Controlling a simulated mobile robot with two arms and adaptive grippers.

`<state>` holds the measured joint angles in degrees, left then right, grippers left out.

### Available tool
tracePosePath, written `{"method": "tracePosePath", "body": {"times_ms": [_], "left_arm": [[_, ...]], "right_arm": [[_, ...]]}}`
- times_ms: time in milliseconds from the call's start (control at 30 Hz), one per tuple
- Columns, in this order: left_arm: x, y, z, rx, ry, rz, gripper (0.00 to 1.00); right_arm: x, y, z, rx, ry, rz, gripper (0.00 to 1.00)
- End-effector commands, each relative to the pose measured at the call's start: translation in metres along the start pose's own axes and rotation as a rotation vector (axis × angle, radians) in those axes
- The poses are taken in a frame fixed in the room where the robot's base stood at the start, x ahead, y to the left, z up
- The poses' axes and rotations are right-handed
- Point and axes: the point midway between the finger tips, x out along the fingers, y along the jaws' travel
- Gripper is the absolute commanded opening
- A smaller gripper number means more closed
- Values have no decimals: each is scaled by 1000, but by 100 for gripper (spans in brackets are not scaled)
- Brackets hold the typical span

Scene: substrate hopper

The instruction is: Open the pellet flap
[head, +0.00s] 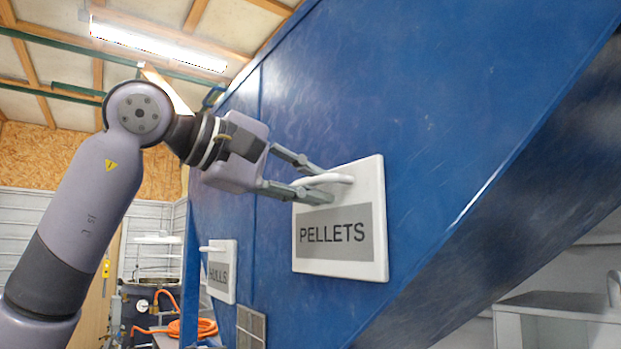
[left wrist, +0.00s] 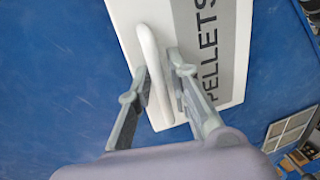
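The pellet flap (head: 376,221) is a white panel on the blue hopper wall, with a grey label reading PELLETS. It looks closed, flat against the wall. Its white bar handle (head: 331,179) is on the upper part of the panel. My left gripper (head: 313,181) is at the handle, with one finger above it and one below. In the left wrist view the flap (left wrist: 242,60) and handle (left wrist: 153,75) show, with the open fingers (left wrist: 152,78) on either side of the handle. A gap shows on the label side; contact on the other side is unclear. My right gripper is out of view.
A second white flap labelled HULLS (head: 221,271) is lower left on the blue hopper (head: 440,90). A vent grille (head: 250,326) is below. An orange hose (head: 190,328) lies at the back left. A grey-white cabinet (head: 560,310) stands lower right.

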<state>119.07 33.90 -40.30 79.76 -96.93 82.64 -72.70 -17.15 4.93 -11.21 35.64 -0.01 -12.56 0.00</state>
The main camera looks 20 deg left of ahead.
Motion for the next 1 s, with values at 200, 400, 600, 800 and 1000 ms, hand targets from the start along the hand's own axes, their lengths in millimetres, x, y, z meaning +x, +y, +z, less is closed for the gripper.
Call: {"method": "tracePosePath", "body": {"times_ms": [200,400,600,800,1000], "left_arm": [[1,0,0,0,0,0,18],[0,0,0,0,0,0,7],[0,0,0,0,0,-1,0],[1,-1,0,0,0,-1,0],[1,-1,0,0,0,-2,0]], "right_arm": [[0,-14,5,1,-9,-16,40],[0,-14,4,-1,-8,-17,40],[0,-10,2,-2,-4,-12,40],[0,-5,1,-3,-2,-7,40],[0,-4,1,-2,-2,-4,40]]}}
